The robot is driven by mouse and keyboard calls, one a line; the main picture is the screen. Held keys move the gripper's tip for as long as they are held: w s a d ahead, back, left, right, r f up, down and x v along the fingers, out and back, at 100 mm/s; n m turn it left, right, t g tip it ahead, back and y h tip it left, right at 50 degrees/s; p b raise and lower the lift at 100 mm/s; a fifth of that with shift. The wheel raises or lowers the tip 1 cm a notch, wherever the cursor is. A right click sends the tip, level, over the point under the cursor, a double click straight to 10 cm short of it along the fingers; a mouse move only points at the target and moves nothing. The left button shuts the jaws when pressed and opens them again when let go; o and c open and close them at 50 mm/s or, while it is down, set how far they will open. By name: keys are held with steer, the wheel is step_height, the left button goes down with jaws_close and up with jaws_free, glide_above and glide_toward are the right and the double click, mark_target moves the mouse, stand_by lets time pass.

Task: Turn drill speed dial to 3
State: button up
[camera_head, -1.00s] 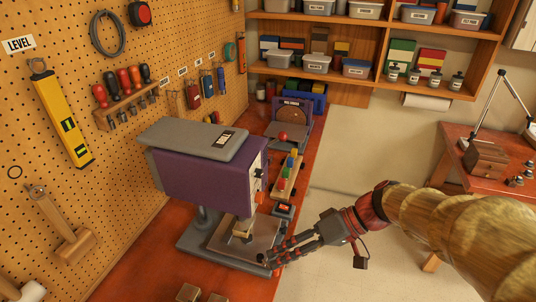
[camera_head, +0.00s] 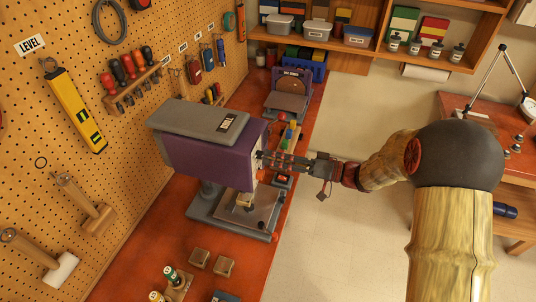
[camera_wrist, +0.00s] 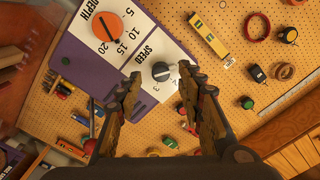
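The drill press (camera_head: 207,160) has a purple head with a grey top and stands on the red bench in the head view.
The red bench (camera_head: 143,232) bears small wooden blocks (camera_head: 212,261) in front of the press. A disc sander (camera_head: 291,95) stands behind it. The pegboard (camera_head: 65,130) with hanging tools is on the left. Open floor (camera_head: 330,235) lies to the right.

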mark_target(260, 155)
steer(key=shift+x, duration=1.1)
steer(key=shift+c, duration=1)
steer(key=c, duration=0.8)
